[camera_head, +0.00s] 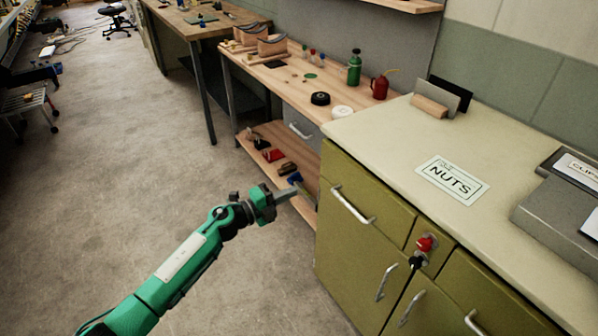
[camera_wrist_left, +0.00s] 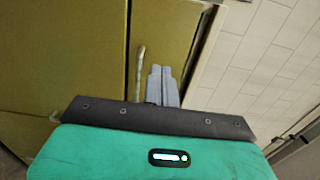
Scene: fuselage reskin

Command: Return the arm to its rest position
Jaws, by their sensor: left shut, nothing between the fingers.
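My left arm is green and reaches in from the lower left in the head view. My left gripper (camera_head: 290,194) is shut and empty, held in the air in front of the left side of the olive cabinet (camera_head: 352,245). In the left wrist view the grey fingers (camera_wrist_left: 163,88) are together, with the cabinet doors (camera_wrist_left: 75,60) and a vertical bar handle (camera_wrist_left: 139,72) beyond them. I cannot tell the exact gap between the fingers and the cabinet. My right gripper is not in view.
The cabinet has several metal handles and a red knob (camera_head: 425,243). A NUTS label (camera_head: 452,180) lies on its pale top. Behind stands a wooden workbench (camera_head: 262,73) with a green bottle (camera_head: 354,68) and a red oil can (camera_head: 379,87). The concrete floor (camera_head: 130,180) at left is largely clear.

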